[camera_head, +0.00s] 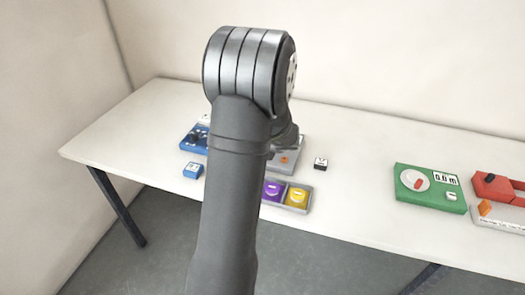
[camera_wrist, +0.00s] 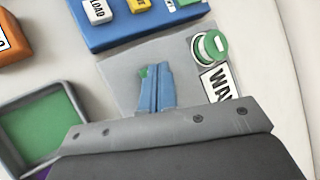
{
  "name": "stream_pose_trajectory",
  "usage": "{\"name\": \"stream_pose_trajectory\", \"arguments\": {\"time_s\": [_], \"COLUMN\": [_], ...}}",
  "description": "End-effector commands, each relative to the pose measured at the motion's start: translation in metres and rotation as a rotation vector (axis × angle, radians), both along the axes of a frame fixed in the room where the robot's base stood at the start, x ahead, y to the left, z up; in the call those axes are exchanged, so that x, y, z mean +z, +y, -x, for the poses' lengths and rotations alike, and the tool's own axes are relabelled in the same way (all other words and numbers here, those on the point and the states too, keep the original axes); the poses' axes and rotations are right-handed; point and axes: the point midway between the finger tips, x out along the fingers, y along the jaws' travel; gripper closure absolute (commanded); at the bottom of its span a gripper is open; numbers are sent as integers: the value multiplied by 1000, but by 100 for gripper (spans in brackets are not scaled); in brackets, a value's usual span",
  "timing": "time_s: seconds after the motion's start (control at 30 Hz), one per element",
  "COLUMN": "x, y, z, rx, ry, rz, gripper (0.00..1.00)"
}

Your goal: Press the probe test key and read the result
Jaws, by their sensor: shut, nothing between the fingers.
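In the wrist view, my gripper (camera_wrist: 155,88) has its two blue fingers together, with nothing between them. The fingers are over a grey panel (camera_wrist: 124,68); I cannot tell whether they touch it. A bit of green shows beside the fingertips, partly hidden by them. A green round part (camera_wrist: 210,47) with a pale ring is on the panel to the right, beside a partly covered white label (camera_wrist: 218,84) starting "WA". No key marked as probe test is readable. In the head view, my arm hides the gripper.
A blue unit (camera_wrist: 130,22) with white and yellow keys adjoins the panel; one reads "LOAD". An orange block (camera_wrist: 10,40) and a green-floored tray (camera_wrist: 78,104) are left.

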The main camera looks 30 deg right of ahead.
Motion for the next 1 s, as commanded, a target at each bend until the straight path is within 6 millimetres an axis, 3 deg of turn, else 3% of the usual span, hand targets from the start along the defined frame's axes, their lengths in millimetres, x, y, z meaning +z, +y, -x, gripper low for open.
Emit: {"name": "stream_pose_trajectory", "arguments": {"time_s": [0.47,1.0], "x": [9,56], "y": [0,0], "z": [0,0], "rx": [1,1], "ry": [-1,-2], "rz": [1,2], "gripper": [100,100]}}
